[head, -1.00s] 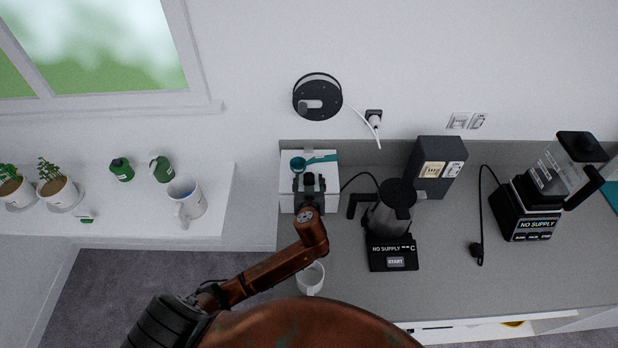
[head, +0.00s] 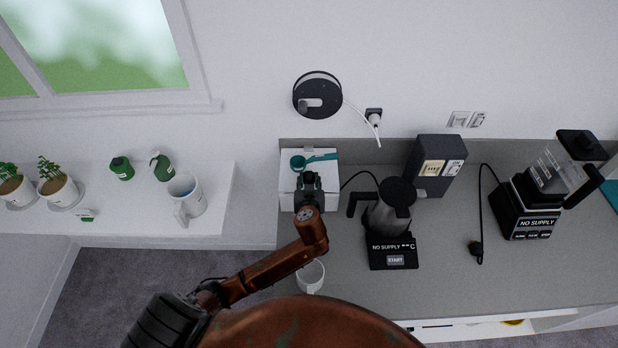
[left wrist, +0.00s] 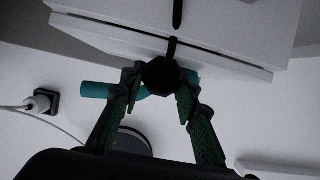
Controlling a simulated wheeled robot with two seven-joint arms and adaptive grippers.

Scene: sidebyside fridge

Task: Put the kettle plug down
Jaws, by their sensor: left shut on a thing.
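The kettle plug (left wrist: 162,75) is a black block with a dark cord running up from it in the left wrist view. My left gripper (left wrist: 160,85) is shut on it, a finger on each side. In the head view my left gripper (head: 311,182) is over the front part of the white box (head: 287,184), and the plug is mostly hidden there. Whether the plug touches the box I cannot tell. The kettle (head: 389,215) stands on its black base to the right, its cord (head: 357,177) running left behind it. My right gripper is not in view.
A teal scoop (head: 322,158) lies on the box, just behind the gripper. A grey socket block (head: 437,150) stands behind the kettle.

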